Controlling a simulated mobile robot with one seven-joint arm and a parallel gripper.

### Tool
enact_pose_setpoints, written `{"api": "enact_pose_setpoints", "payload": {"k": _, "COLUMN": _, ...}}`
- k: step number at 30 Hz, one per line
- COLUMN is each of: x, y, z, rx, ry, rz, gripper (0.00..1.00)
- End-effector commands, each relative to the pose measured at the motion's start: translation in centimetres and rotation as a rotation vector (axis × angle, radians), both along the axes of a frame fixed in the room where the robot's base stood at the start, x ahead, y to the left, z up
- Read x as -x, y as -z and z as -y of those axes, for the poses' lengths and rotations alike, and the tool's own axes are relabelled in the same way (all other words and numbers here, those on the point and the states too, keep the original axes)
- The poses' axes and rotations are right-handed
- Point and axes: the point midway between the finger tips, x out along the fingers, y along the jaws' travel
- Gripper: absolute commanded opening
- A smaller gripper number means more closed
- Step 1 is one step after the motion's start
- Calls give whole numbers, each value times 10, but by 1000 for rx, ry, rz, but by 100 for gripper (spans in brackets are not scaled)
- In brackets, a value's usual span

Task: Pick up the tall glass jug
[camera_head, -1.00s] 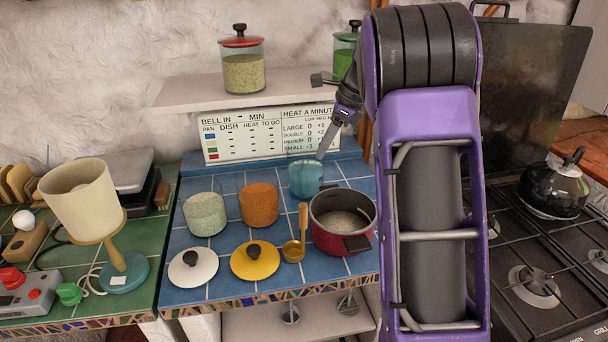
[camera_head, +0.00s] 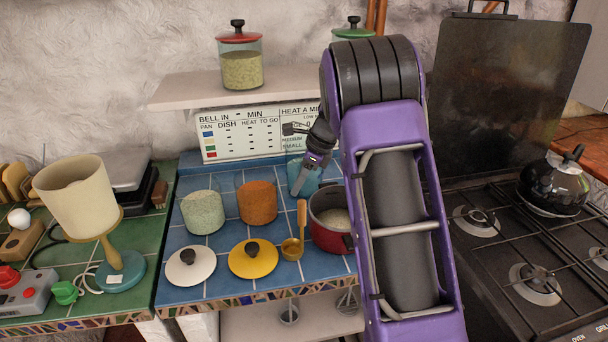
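A blue, see-through glass vessel (camera_head: 293,173), which looks like the jug, stands at the back of the blue tiled counter, left of the red pot. My gripper (camera_head: 303,185) points down in front of it and covers part of it. I cannot tell whether the fingers touch the glass or only overlap it in this view. The fingers are small and seen nearly side-on, so their opening does not show. The jug's right side and handle are mostly hidden.
A red pot (camera_head: 328,235) stands close at the right, partly behind my arm. A shelf (camera_head: 185,92) overhangs the counter's back. A hob (camera_head: 500,250) lies at the right.

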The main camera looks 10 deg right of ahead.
Motion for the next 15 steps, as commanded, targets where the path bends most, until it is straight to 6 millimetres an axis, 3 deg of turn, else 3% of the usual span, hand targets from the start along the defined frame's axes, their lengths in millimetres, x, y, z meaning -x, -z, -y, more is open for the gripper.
{"api": "enact_pose_setpoints", "payload": {"k": 7, "x": -1, "y": 2, "z": -1, "rx": 1, "ry": 1, "rz": 2, "gripper": 28}}
{"api": "enact_pose_setpoints", "payload": {"k": 12, "x": -1, "y": 2, "z": -1, "rx": 1, "ry": 1, "rz": 2, "gripper": 0}}
{"api": "enact_pose_setpoints", "payload": {"k": 15, "x": -1, "y": 2, "z": -1, "rx": 1, "ry": 1, "rz": 2, "gripper": 0}}
